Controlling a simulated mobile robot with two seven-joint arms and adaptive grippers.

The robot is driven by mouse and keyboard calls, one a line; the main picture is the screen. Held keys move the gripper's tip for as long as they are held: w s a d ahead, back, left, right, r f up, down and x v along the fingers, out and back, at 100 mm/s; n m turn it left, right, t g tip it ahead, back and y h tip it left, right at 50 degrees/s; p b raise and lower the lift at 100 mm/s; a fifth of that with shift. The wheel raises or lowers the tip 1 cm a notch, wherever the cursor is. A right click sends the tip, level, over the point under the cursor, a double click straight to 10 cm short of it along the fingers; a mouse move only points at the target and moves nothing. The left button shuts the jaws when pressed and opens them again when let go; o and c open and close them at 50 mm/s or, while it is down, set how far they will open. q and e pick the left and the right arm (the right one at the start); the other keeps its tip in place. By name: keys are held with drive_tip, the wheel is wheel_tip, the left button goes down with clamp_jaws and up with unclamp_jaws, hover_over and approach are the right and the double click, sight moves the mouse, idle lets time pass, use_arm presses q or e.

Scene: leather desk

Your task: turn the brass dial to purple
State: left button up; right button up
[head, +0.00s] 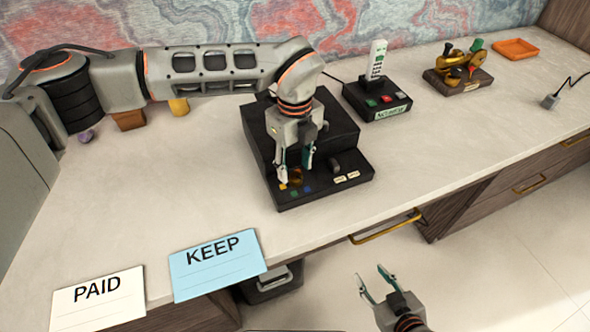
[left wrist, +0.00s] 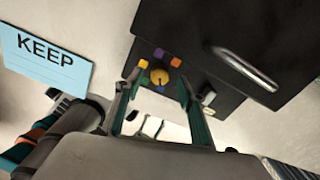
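The brass dial (left wrist: 160,77) sits on the front of a black box (head: 330,188). The dial (head: 296,179) is partly hidden by my gripper in the head view. My left gripper (head: 295,173) points down over it, open, with one finger on each side of the dial (left wrist: 157,84). I cannot tell whether they touch it. The dial's pointer direction is unclear. My right gripper (head: 371,272) is open and empty, off the desk's front edge.
A remote in a black base (head: 378,102), a brass device on a wooden base (head: 459,76) and an orange tray (head: 515,49) stand to the right. KEEP (head: 218,263) and PAID (head: 98,301) cards lie front left. A dark lever (head: 336,162) stands beside the dial.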

sight(296, 179)
use_arm(q)
drive_tip(key=shift+f, duration=1.25)
drive_tip(key=c, duration=1.1)
drive_tip(key=shift+m, duration=0.3)
